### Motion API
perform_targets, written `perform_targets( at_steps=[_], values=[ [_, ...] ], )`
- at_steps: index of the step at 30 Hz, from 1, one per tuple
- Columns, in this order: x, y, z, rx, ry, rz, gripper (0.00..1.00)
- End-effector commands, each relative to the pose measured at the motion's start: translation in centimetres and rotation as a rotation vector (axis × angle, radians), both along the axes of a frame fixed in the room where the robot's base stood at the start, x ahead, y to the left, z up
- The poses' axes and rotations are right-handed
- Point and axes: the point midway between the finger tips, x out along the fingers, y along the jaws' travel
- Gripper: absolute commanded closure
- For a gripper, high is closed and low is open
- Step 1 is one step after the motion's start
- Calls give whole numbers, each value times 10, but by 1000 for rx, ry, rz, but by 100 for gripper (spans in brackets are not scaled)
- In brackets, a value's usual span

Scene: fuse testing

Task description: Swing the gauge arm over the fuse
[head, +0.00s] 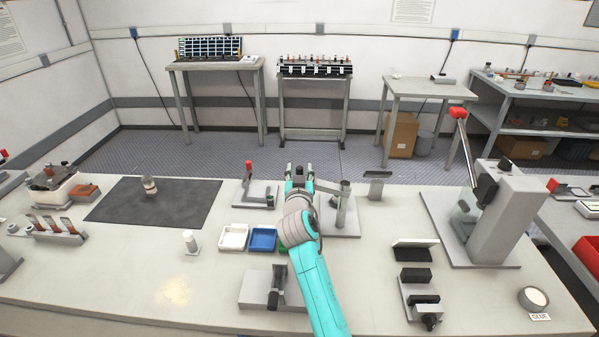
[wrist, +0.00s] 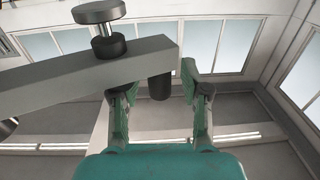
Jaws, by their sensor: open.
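The gauge arm (wrist: 60,88) is a grey bar crossing the left of the wrist view, with a dark knob under a grey disc on top. A dark peg (wrist: 160,88) hangs from its right end. My gripper (wrist: 158,78) is open, and the peg appears between its fingers with visible gaps on both sides. In the head view my gripper (head: 299,170) is over the bench at the gauge stand's (head: 341,210) left side. My arm hides part of the stand. I cannot make out a fuse there; it may be hidden.
White and blue trays (head: 233,237) stand left of my arm. A red-knobbed fixture (head: 262,197) is close left of my gripper. A tall lever press (head: 505,215) stands at the right. A dark mat (head: 190,205) holds one small glassy cylinder (head: 149,186).

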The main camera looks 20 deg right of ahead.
Motion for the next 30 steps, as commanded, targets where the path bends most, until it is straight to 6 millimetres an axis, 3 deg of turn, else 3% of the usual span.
perform_targets(
  at_steps=[5,10,30],
  values=[
    [0,0,0,0,0,0,56],
    [0,0,0,0,0,0,99],
    [11,-9,0,-2,1,-107,100]
  ],
)
